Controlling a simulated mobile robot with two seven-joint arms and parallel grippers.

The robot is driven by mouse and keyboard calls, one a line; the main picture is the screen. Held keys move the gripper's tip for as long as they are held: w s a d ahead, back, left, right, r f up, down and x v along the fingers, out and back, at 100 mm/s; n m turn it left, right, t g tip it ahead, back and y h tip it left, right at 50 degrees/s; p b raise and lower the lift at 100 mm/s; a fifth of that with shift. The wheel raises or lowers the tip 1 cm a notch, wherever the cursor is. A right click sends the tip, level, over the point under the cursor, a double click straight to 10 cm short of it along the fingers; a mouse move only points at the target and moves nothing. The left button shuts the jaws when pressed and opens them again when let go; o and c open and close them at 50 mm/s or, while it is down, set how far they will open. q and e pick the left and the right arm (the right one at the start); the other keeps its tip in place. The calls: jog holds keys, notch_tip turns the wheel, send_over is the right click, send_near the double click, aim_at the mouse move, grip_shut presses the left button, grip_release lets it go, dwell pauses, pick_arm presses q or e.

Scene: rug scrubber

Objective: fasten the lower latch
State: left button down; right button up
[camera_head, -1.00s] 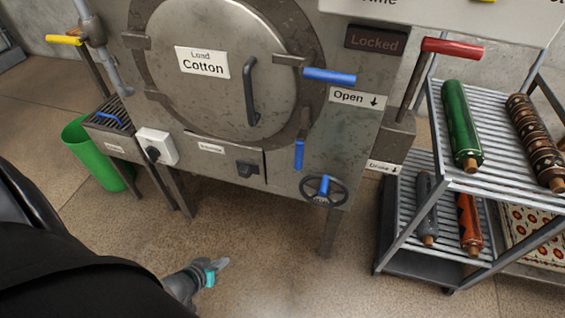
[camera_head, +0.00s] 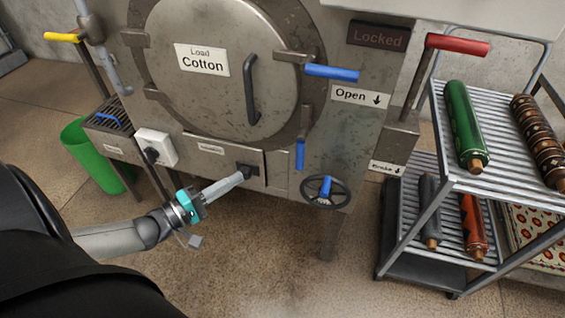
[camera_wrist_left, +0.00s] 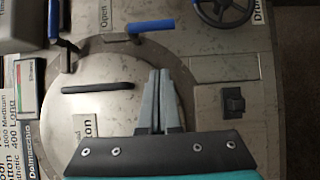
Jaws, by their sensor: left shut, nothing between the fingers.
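The lower latch (camera_head: 300,153) has a blue grip hanging straight down at the lower right of the round door (camera_head: 225,75). In the left wrist view, which is turned sideways, its blue grip (camera_wrist_left: 150,26) lies near the top. The upper latch (camera_head: 332,73) has a blue grip sticking out level to the right. My left gripper (camera_head: 238,177) is shut and empty. In the head view its tips overlap the black catch on the lower panel. The wrist view shows the shut fingers (camera_wrist_left: 160,74) over the door's edge, apart from the lower latch. My right gripper is not in view.
A small handwheel (camera_head: 326,190) with a blue knob sits below right of the latch. A bar handle (camera_head: 251,90) stands out from the door. A rack (camera_head: 440,165) with rolled rugs is at the right. A green bin (camera_head: 90,150) stands at the left.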

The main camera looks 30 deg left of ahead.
pick_arm(q)
jog(key=shift+w, duration=0.1)
jog(key=s+d+b+x, duration=0.1)
jog(key=d+b+x, duration=0.1)
jog(key=x, duration=1)
jog(key=shift+w+d+b, duration=0.3)
jog(key=shift+d+b, duration=0.2)
jog(key=shift+b, duration=0.4)
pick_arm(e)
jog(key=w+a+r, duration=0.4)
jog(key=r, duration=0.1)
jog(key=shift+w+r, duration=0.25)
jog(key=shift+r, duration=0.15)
pick_arm(q)
jog(key=shift+f, duration=0.15)
